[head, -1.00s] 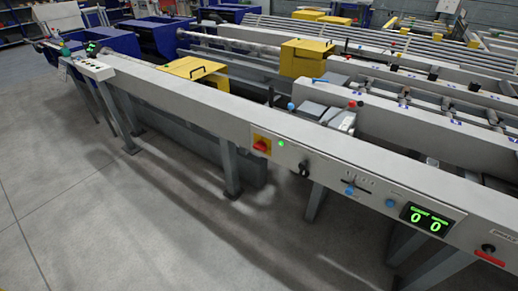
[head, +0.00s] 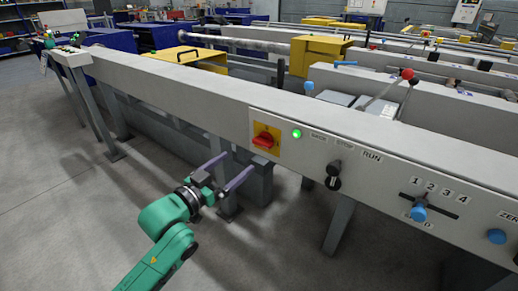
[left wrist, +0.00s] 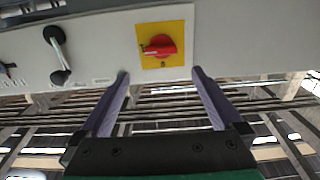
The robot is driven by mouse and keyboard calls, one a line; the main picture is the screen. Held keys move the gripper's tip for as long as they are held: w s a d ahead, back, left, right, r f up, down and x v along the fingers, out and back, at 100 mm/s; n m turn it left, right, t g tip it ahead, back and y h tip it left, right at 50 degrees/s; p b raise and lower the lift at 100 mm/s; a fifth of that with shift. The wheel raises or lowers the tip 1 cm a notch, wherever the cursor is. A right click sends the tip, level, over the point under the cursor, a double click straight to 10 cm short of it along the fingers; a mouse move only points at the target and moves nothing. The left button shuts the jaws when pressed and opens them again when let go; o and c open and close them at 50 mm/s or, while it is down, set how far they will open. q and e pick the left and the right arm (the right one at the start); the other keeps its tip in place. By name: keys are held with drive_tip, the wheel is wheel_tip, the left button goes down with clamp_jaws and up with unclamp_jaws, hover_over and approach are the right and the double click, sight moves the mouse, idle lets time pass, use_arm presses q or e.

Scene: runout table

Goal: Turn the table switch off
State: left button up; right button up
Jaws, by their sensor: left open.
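The table switch (head: 265,140) is a red rotary knob on a yellow square plate, set in the grey front panel of the runout table. A green lamp (head: 297,133) glows just right of it. In the left wrist view the red knob (left wrist: 160,47) lies roughly crosswise, beyond the fingertips. My left gripper (head: 232,167) is open and empty, below and to the left of the switch in the head view. Its two purple fingers (left wrist: 160,73) point toward the panel, apart from the knob. My right gripper is not in view.
A black selector (head: 333,176) with MODE, STOP and RUN labels sits right of the switch. Further right are a blue-knobbed speed slider (head: 418,212) and a blue zero button (head: 496,236). Table legs stand below; the floor (head: 60,220) in front is clear.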

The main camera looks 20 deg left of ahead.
sight(260, 145)
use_arm(q)
drive_tip(key=b+x, duration=0.1)
drive_tip(key=x, duration=1)
drive_tip(key=shift+w+b, duration=0.3)
drive_tip(key=shift+w, duration=0.1)
drive_tip(key=c, duration=1.2)
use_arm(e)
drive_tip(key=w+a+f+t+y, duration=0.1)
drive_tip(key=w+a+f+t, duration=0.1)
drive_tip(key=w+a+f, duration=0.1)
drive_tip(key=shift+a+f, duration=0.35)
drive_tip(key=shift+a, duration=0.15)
